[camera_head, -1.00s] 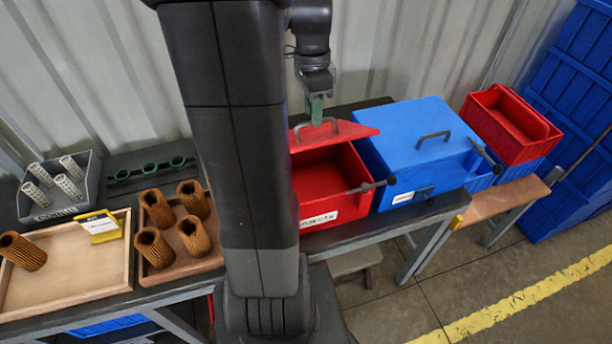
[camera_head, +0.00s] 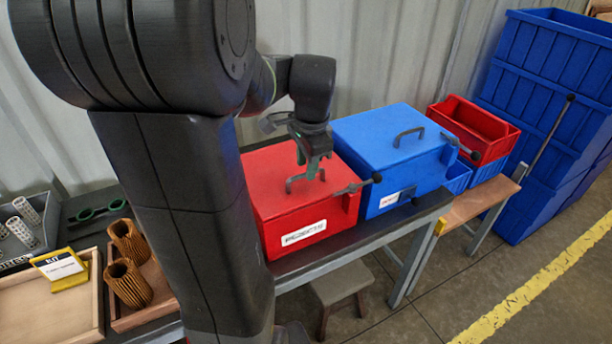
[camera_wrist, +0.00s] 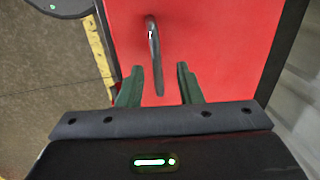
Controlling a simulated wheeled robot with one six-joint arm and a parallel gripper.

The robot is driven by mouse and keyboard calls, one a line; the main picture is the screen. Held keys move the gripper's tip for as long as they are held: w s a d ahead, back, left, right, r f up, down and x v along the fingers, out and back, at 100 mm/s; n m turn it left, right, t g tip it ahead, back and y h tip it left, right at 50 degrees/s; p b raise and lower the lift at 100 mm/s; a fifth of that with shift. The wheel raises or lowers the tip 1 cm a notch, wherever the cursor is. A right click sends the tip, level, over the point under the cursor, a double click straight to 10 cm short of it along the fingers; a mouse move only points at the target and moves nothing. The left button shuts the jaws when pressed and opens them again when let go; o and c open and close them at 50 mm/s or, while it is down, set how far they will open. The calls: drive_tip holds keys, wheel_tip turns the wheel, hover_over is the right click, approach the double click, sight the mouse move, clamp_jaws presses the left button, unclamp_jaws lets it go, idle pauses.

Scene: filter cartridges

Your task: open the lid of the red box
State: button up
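The red box (camera_head: 290,232) stands on the dark bench in the head view, with its red lid (camera_head: 262,168) down and flat. A grey bar handle (camera_head: 291,184) stands on the lid, and it also shows in the wrist view (camera_wrist: 153,50). My gripper (camera_head: 311,170) is just above the lid at the handle. In the wrist view my gripper (camera_wrist: 159,82) has its two green fingers apart, with the handle's near end between them and a gap on each side. I cannot tell whether the fingers touch the lid.
A blue box (camera_head: 385,150) with a closed lid stands close on the right of the red box. A dark latch lever (camera_head: 357,187) sticks out at the red box's right front. Red and blue crates (camera_head: 480,140) stand further right. Wooden trays with brown cartridges (camera_head: 128,283) lie left.

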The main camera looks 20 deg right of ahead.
drive_tip(key=shift+s+f, duration=0.1)
drive_tip(key=shift+f, duration=0.2)
drive_tip(key=shift+r, duration=0.1)
